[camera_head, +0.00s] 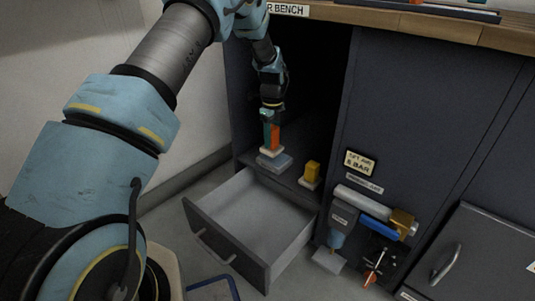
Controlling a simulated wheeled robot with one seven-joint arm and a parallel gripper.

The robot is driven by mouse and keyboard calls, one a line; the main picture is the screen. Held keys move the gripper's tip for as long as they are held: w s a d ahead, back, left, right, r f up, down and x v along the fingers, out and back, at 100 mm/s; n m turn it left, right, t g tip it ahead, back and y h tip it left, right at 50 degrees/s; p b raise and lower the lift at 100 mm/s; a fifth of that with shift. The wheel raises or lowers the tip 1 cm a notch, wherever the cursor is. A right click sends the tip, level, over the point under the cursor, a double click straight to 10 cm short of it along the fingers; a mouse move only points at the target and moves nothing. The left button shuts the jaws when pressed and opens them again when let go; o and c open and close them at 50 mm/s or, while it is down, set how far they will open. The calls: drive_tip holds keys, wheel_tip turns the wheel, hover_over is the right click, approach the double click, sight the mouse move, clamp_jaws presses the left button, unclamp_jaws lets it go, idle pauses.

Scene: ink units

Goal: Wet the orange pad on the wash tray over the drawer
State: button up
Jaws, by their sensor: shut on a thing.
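The orange pad (271,138), an upright orange block with a pale foot, is in the dark opening of the bench. My gripper (268,118) points down from above and is shut on its top; the fingers are small and dark here. The pad's pale foot is at the grey wash tray (286,164), on the ledge over the drawer. I cannot tell whether the foot touches the tray or hangs just above it. The drawer (262,212) is pulled open below and looks empty.
A yellow block on a pale foot (311,174) stands on the ledge to the right of the tray. A blue and silver air unit with a brass fitting (402,222) is on the cabinet front at right. A closed door with a handle (446,262) is further right.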

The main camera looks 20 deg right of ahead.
drive_tip(key=shift+w+d+r, duration=0.75)
drive_tip(key=shift+d+r, duration=0.1)
drive_tip(key=shift+d, duration=0.05)
wheel_tip(320, 180, down, 3)
drive_tip(key=b, duration=0.2)
drive_tip(key=shift+r+b, duration=0.1)
drive_tip(key=shift+b, duration=0.2)
drive_tip(key=w+a+r+n+p, duration=0.2)
drive_tip(key=a+r+n+p, duration=0.1)
drive_tip(key=a+n, duration=0.3)
drive_tip(key=w+a+r+n+p, duration=0.1)
drive_tip(key=a+r+n+p, duration=0.2)
drive_tip(key=a, duration=0.5)
drive_tip(key=w+a+r+n+p, duration=0.2)
drive_tip(key=a+n+p, duration=0.25)
drive_tip(key=a, duration=0.35)
drive_tip(key=s+a+r+n+p, duration=0.2)
drive_tip(key=a+r+n+p, duration=0.1)
drive_tip(key=a+n, duration=0.5)
drive_tip(key=s+a+r+n+p, duration=0.3)
drive_tip(key=a+n, duration=0.5)
drive_tip(key=a, duration=0.4)
drive_tip(key=shift+a+r+n+p, duration=0.2)
drive_tip(key=shift+r+n+p, duration=0.15)
drive_tip(key=shift+r+p, duration=0.45)
drive_tip(key=shift+f, duration=0.15)
